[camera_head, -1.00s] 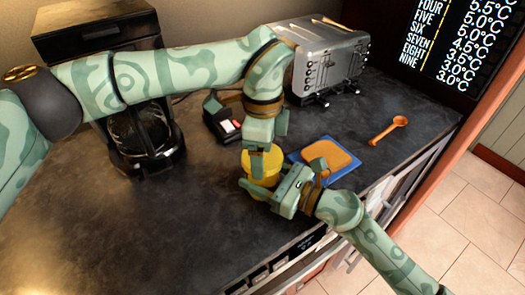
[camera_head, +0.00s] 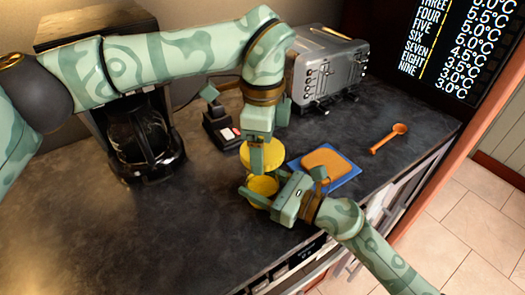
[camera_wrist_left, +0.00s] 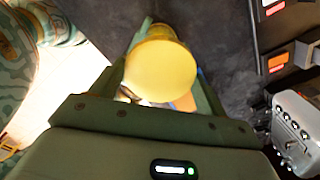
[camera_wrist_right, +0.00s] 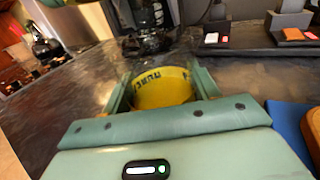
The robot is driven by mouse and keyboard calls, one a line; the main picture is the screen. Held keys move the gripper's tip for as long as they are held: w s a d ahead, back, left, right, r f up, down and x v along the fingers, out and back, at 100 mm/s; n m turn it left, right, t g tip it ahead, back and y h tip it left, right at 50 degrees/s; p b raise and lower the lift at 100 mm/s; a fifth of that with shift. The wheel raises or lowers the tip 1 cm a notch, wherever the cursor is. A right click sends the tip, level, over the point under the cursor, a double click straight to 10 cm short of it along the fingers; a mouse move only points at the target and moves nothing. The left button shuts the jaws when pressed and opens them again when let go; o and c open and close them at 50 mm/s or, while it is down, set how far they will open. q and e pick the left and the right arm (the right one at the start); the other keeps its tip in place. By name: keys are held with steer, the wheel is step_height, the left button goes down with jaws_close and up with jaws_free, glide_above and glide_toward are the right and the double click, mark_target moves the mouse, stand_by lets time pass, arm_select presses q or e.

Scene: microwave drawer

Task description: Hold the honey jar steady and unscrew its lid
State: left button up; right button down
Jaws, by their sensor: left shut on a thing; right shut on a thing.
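The honey jar (camera_head: 263,187) is a yellow jar standing on the dark counter. My right gripper (camera_head: 268,191) is shut around its sides, and the jar's lettering shows between the fingers in the right wrist view (camera_wrist_right: 162,88). The round yellow lid (camera_head: 250,154) is above the jar, apart from it, and the jar's top shows beneath. My left gripper (camera_head: 264,157) comes down from above and is shut on the lid. The lid fills the space between its fingers in the left wrist view (camera_wrist_left: 160,73).
A blue board with an orange-brown slice (camera_head: 327,164) lies right of the jar. An orange spoon (camera_head: 388,138) is farther right. A silver toaster (camera_head: 327,68), a small dark device (camera_head: 221,128) and a coffee maker (camera_head: 140,140) stand behind. The counter at left front is clear.

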arm_select(q)
steer(key=shift+r, duration=0.75)
arm_select(e)
steer(key=shift+c, duration=1.5)
jaws_free()
arm_select(q)
step_height(320, 180, down, 2)
steer(key=shift+w+f+b, duration=0.1)
steer(key=shift+b, duration=0.7)
arm_select(e)
steer(key=v, duration=1.1)
steer(key=shift+d+f, duration=0.2)
steer(key=shift+s+d+r, duration=0.1)
steer(key=shift+s+d, duration=0.15)
arm_select(q)
steer(key=shift+d, duration=0.1)
arm_select(e)
steer(key=shift+d, duration=0.1)
